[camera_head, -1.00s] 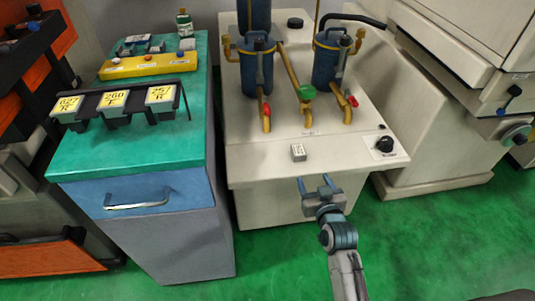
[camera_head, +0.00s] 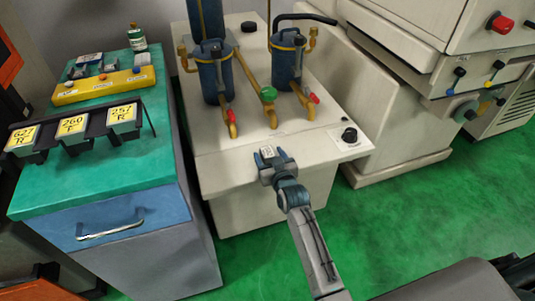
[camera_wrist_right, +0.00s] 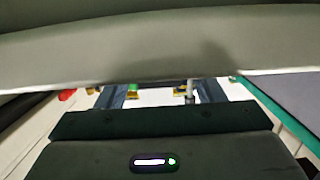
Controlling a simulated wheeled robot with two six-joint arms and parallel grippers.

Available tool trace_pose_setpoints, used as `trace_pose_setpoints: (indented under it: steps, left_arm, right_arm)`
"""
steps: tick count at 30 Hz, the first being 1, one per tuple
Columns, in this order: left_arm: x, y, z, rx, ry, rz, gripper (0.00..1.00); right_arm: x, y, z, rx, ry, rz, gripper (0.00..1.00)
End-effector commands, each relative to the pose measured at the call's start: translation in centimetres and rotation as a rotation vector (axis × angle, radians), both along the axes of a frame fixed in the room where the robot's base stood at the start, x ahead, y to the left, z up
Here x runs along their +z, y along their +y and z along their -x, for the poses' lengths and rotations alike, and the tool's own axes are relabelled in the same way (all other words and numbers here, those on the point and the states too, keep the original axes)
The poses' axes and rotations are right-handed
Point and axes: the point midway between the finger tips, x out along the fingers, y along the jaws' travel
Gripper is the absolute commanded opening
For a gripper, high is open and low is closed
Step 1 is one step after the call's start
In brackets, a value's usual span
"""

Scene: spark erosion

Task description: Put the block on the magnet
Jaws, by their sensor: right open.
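A small light-grey block (camera_head: 268,151) with dark markings lies on the front part of the cream machine top. My right gripper (camera_head: 271,156) is at the block from the front, its two blue fingers apart with the block between or just below their tips. I cannot tell whether the fingers touch it. In the right wrist view the two open fingers (camera_wrist_right: 160,95) show, but I cannot make out the block there. I cannot identify the magnet in these frames. My left gripper is not in view.
The cream machine top (camera_head: 225,150) carries blue filter canisters (camera_head: 212,80), yellow pipes with red and green valve handles, and a black knob (camera_head: 349,135). Left stands a teal-topped cabinet (camera_head: 100,175) with numbered holders (camera_head: 73,129) and a yellow box (camera_head: 104,84).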

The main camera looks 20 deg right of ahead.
Motion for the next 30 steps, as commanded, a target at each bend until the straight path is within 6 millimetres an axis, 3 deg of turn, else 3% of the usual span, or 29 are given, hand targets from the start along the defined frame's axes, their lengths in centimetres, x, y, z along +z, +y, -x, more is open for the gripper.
trace_pose_setpoints:
  steps: [8,15,18,30]
  left_arm:
    - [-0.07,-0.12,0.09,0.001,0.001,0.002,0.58]
    - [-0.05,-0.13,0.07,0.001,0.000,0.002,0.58]
    - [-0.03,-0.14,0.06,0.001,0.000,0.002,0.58]
    - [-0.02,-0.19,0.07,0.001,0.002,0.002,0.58]
  right_arm:
    - [-0.09,-0.01,-0.39,0.000,0.000,0.001,0.62]
    - [-0.10,0.00,-0.37,0.000,0.000,0.001,0.15]
    - [0.08,-0.01,-0.41,0.000,-0.003,0.000,0.00]
    - [0.87,0.01,-0.42,0.000,-0.004,0.001,0.00]
